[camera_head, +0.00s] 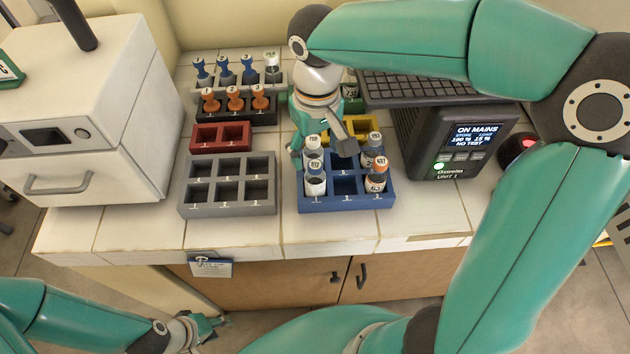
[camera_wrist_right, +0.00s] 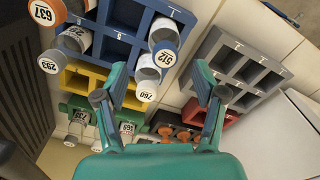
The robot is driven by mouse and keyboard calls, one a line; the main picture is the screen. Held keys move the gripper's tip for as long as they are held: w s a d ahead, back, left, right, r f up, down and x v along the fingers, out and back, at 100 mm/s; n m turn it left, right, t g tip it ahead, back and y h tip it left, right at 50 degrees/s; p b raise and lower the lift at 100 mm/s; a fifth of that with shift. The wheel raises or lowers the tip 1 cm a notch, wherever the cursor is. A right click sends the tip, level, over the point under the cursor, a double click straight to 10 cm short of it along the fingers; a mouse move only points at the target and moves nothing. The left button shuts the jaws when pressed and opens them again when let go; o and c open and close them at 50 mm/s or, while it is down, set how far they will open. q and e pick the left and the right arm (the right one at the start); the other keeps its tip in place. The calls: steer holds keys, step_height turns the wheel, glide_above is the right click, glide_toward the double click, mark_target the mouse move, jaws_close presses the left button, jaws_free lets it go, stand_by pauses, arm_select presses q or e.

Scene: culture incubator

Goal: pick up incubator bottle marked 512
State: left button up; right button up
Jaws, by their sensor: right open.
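The bottle marked 512 (camera_wrist_right: 163,58) has a white cap with a blue rim and stands in a corner cell of the blue rack (camera_wrist_right: 115,45). In the head view it appears as the front-left bottle (camera_head: 315,183) in the blue rack (camera_head: 345,203). My right gripper (camera_wrist_right: 161,95) is open and empty, pointing down over the rack area; bottle 512 shows between and beyond its fingers. It hangs behind the left bottles in the head view (camera_head: 321,146). Bottle 760 (camera_wrist_right: 147,90) stands beside 512, closer to the fingers. My left gripper (camera_head: 207,326) is low, in front of the bench; its jaw state is unclear.
Bottles 637 (camera_wrist_right: 43,13) and 293 (camera_wrist_right: 47,62) stand at the rack's other side. A grey empty rack (camera_head: 228,206), a red rack (camera_head: 220,145), a yellow rack (camera_head: 363,125) and a dark power unit (camera_head: 425,130) surround the blue rack.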

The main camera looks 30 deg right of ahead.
mark_target(315, 175)
steer(key=shift+f, duration=0.75)
steer(key=f, duration=0.3)
steer(key=s+f, duration=0.1)
steer(key=shift+a+f, duration=0.25)
steer(key=shift+a, duration=0.05)
steer(key=shift+w+f, duration=0.1)
steer(key=shift+f, duration=0.3)
steer(key=c, duration=1.2)
steer(key=shift+c, duration=0.2)
steer(key=shift+r, duration=0.2)
